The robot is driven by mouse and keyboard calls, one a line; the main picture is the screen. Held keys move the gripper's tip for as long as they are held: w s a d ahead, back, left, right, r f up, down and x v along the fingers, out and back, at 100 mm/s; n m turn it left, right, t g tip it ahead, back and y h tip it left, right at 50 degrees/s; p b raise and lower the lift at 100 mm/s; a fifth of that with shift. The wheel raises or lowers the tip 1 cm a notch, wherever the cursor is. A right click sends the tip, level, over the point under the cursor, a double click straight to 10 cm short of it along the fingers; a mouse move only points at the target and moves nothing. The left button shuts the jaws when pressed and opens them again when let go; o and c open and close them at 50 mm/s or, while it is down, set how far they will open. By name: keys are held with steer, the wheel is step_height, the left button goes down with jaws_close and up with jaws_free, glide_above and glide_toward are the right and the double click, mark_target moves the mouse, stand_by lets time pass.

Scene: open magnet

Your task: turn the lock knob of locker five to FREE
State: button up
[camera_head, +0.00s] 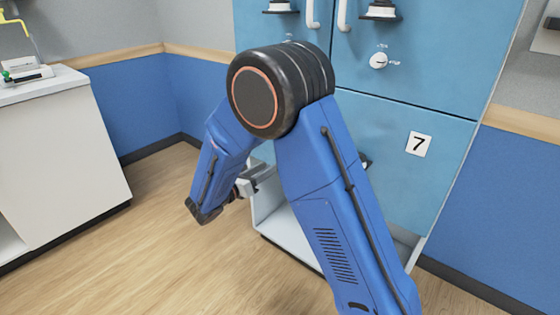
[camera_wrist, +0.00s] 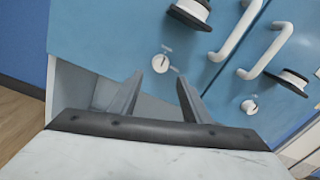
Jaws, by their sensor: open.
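No label with a five is readable, so I cannot tell which knob is locker five's. In the wrist view a round white lock knob (camera_wrist: 160,63) sits on the left blue door, just beyond my open, empty gripper (camera_wrist: 158,80), apparently apart from it. A second white knob (camera_wrist: 249,106) is on the right door. In the head view the right door's knob (camera_head: 378,61) is visible with tiny unreadable marks. The left door's knob is mostly hidden behind my arm. My gripper (camera_head: 245,187) is partly hidden there, low in front of the lockers.
White vertical handles (camera_head: 344,14) and black-and-white fixtures (camera_head: 380,10) stick out from the upper doors. A white open compartment (camera_head: 285,225) is below. A white counter (camera_head: 60,150) stands at left, with free wooden floor between.

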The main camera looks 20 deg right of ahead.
steer(key=x, duration=0.7)
steer(key=shift+w+d, duration=0.15)
steer(key=shift+d, duration=0.15)
steer(key=c, duration=1)
